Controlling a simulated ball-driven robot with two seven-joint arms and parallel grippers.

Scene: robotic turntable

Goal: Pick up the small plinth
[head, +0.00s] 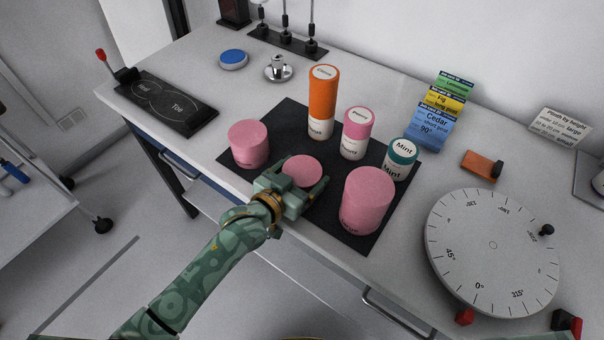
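Three pink cylindrical plinths stand on the black mat (275,118). The shortest-looking, small plinth (303,168) is in the middle, partly hidden by my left gripper. The medium plinth (249,143) stands to its left, and the large plinth (367,200) to its right. My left gripper (302,176) is at the near side of the small plinth, with its fingers spread apart to the left and right of it. I cannot tell whether the fingers touch it. My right gripper is not in view.
Orange (323,100), pink-topped (356,132) and teal-topped (401,158) labelled cylinders stand behind the plinths. A white dial turntable (492,252) lies at the right. A black two-circle panel (165,102) is at the left. Coloured label cards (437,115) stand at the back.

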